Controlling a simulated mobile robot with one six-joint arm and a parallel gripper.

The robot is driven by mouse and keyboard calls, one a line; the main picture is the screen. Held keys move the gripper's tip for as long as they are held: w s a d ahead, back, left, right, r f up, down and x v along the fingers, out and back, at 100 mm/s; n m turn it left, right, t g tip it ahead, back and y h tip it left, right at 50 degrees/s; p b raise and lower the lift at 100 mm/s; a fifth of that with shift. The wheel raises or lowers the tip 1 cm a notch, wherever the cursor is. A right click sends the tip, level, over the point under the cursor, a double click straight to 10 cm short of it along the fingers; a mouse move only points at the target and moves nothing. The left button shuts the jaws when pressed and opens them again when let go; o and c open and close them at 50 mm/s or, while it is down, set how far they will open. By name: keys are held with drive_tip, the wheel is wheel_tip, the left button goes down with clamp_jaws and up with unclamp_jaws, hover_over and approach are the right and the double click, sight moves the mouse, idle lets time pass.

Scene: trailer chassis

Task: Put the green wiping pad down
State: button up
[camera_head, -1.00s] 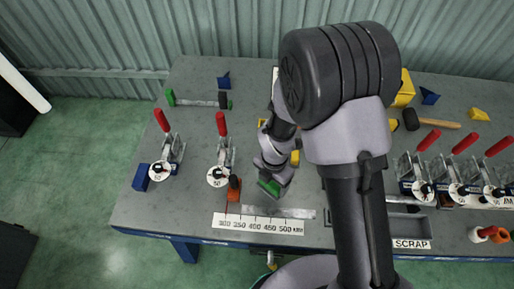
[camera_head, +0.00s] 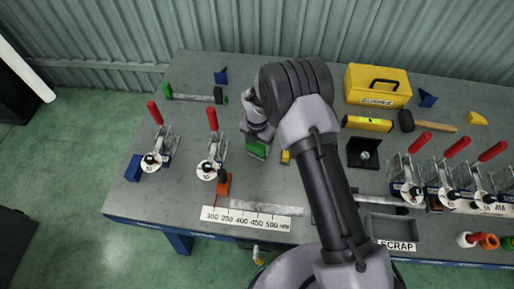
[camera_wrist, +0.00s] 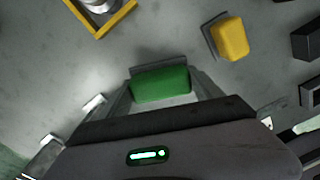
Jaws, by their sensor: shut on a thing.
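The green wiping pad (camera_head: 256,149) is in my gripper (camera_head: 257,143), over the middle-left part of the grey workbench (camera_head: 180,215). In the wrist view the pad (camera_wrist: 160,84) sits between the two fingers of my gripper (camera_wrist: 163,92), which are shut on it. The pad looks close to the bench top, but I cannot tell whether it touches. My arm hides part of the bench behind the gripper.
A yellow block (camera_head: 285,157) lies just right of the pad. A toggle clamp (camera_head: 212,152) and an orange piece (camera_head: 224,185) stand to the left. The ruler strip (camera_head: 252,217) lies in front. A yellow toolbox (camera_head: 377,86) and the scrap tray (camera_head: 392,227) are to the right.

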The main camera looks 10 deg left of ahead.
drive_tip(key=shift+f, duration=0.65)
drive_tip(key=o, duration=1.9)
wheel_tip(320, 180, up, 12)
drive_tip(key=p, duration=0.3)
wheel_tip(320, 180, up, 15)
drive_tip(key=m+t, duration=0.1)
drive_tip(key=m, duration=0.7)
hover_over(257, 145)
drive_tip(key=d, duration=0.6)
drive_tip(key=s+d+r+m+t+y, duration=0.2)
drive_tip(key=s+d+r+m, duration=0.6)
drive_tip(key=r+m, duration=0.35)
drive_tip(key=s+d+r+m+t, duration=0.1)
drive_tip(key=s+d+r+m, duration=0.1)
drive_tip(key=s+m, duration=0.6)
drive_tip(key=s+d+r+m+t, duration=0.1)
drive_tip(key=s+d+r+m, duration=0.2)
drive_tip(key=s+m, duration=0.5)
drive_tip(key=shift+s+d+r+m+t, duration=0.15)
drive_tip(key=shift+s+d+m+t, duration=0.2)
drive_tip(key=shift+d+m, duration=0.3)
